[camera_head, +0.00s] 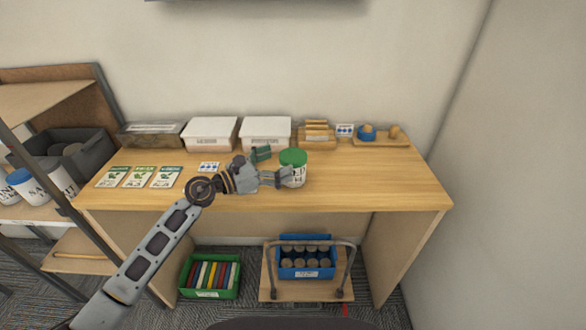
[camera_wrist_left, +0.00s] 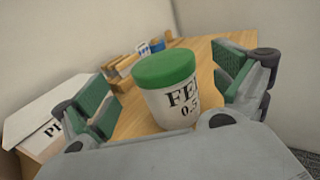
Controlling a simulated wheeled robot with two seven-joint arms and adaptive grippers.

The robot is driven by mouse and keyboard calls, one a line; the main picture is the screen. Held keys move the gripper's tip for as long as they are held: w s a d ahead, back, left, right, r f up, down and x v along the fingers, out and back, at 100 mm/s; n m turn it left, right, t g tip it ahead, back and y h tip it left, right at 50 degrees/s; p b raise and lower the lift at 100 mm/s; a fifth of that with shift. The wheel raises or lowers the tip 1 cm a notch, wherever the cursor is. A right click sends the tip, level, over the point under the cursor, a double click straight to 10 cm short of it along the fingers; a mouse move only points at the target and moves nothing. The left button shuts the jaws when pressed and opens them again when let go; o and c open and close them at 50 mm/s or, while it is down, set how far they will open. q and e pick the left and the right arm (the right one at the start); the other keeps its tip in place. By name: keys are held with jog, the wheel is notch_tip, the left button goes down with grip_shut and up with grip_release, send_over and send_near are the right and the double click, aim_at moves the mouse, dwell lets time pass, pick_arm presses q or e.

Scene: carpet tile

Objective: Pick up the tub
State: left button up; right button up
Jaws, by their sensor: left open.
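The tub (camera_head: 294,172) is white with a green lid and black lettering. It stands upright on the wooden desk (camera_head: 360,182), right of the desk's middle and near its front edge. In the left wrist view the tub (camera_wrist_left: 168,92) sits between the two spread fingers. My left gripper (camera_head: 276,165) is open, with its fingers reaching toward the tub's left side. The wrist view shows a gap between the tub and each finger pad. My right gripper is not in view.
White boxes (camera_head: 210,133), a wooden rack (camera_head: 316,138) and a wooden tray (camera_head: 385,140) line the desk's back. Seed packets (camera_head: 138,177) lie at the left. A shelf (camera_head: 70,265) stands left; a green crate (camera_head: 209,277) and a cart (camera_head: 307,288) sit below. The desk's right part is clear.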

aim_at(293, 155)
pick_arm(q)
jog(key=shift+d, duration=0.1)
jog(key=shift+w+d, duration=0.35)
jog(key=shift+d, duration=0.3)
jog(key=shift+x, duration=0.75)
jog(key=shift+w+d+p, duration=0.2)
jog(key=shift+d+p, duration=0.1)
jog(key=shift+w+d, duration=0.35)
jog(key=shift+d, duration=0.25)
jog(key=c, duration=1.5)
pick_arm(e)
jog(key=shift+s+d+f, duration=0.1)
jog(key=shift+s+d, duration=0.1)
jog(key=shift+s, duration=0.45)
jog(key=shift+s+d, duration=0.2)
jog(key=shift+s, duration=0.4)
